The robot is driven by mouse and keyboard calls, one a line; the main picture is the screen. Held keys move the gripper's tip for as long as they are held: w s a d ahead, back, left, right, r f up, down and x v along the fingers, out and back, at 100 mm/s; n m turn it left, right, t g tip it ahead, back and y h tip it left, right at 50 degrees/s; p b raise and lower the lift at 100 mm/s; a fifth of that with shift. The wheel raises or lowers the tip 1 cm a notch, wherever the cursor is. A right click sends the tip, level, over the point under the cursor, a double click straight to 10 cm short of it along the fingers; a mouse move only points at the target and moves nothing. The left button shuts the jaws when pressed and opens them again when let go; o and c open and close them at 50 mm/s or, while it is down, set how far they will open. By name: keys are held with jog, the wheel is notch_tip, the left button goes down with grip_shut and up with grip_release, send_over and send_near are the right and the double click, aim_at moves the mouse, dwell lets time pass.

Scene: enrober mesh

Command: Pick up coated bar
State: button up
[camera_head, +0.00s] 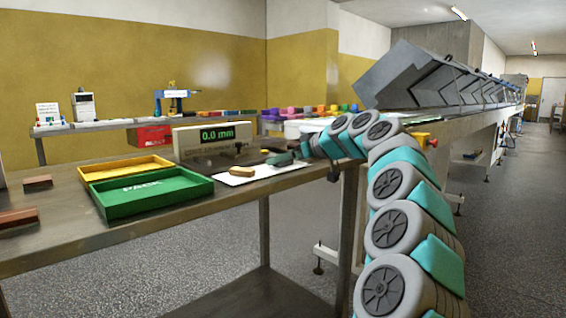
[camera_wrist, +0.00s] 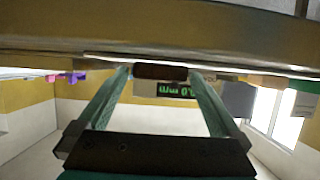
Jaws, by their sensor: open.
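In the wrist view a dark brown bar (camera_wrist: 160,72) lies across the gap between the fingertips of my gripper (camera_wrist: 160,76). The two green fingers stand apart on either side of it, with no clear contact. I cannot tell whether the bar is between the tips or just beyond them. In the head view my gripper (camera_head: 279,152) is low over the table, at the right of a white sheet (camera_head: 262,172). A tan bar (camera_head: 242,171) lies on that sheet, left of the gripper. I cannot tell whether it is the same bar.
A gauge reading 0.0 mm (camera_head: 216,134) stands behind the sheet. A green tray (camera_head: 150,198) and a yellow tray (camera_head: 110,167) lie to the left. Brown bars (camera_head: 38,182) lie at the far left of the metal table (camera_head: 240,197). A conveyor line (camera_head: 430,85) stands at the right.

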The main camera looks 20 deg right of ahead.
jog(key=c, duration=0.9)
jog(key=shift+r, duration=0.15)
